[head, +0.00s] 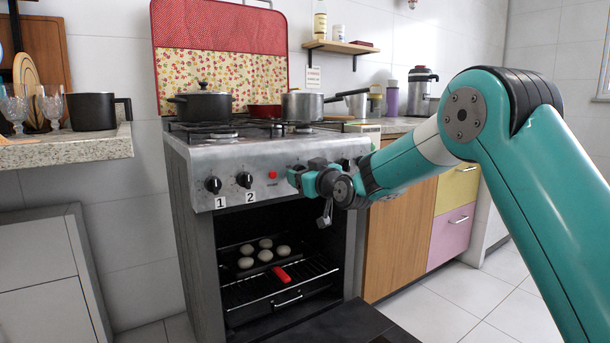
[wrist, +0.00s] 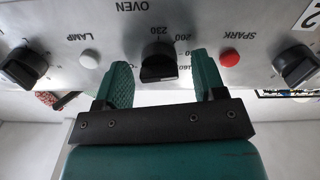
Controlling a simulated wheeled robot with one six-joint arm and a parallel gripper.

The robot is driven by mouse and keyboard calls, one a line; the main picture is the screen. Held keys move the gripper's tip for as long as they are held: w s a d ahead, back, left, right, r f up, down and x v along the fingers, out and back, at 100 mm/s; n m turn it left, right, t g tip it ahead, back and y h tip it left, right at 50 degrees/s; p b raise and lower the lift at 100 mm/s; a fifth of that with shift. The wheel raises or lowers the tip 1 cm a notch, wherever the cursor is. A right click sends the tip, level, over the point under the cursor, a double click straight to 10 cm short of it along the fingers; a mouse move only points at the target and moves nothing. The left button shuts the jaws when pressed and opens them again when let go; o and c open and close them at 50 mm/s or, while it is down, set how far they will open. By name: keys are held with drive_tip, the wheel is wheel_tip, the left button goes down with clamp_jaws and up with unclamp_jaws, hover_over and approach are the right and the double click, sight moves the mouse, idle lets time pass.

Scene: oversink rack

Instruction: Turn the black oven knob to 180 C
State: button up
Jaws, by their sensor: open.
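The black oven knob (wrist: 157,66) is on the grey stove panel under the word OVEN, which appears upside down in the wrist view. The numbers 230 and 200 are readable beside it; other dial marks are partly hidden by a finger. The knob's exact setting cannot be read. My gripper (wrist: 163,80) is open, with one teal finger on each side of the knob and visible gaps between. In the head view my gripper (head: 297,178) is at the front panel of the stove (head: 185,160) and hides the oven knob.
A red SPARK button (wrist: 230,59) and a white LAMP button (wrist: 89,60) flank the knob. Further black knobs (wrist: 297,65) sit beyond them. Below, the open oven holds a tray of several round pale items (head: 265,255); its lowered door (head: 350,323) juts forward. Pots (head: 203,104) stand on top.

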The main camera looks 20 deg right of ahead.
drive_tip(key=v, duration=1.7)
drive_tip(key=shift+s, duration=0.2)
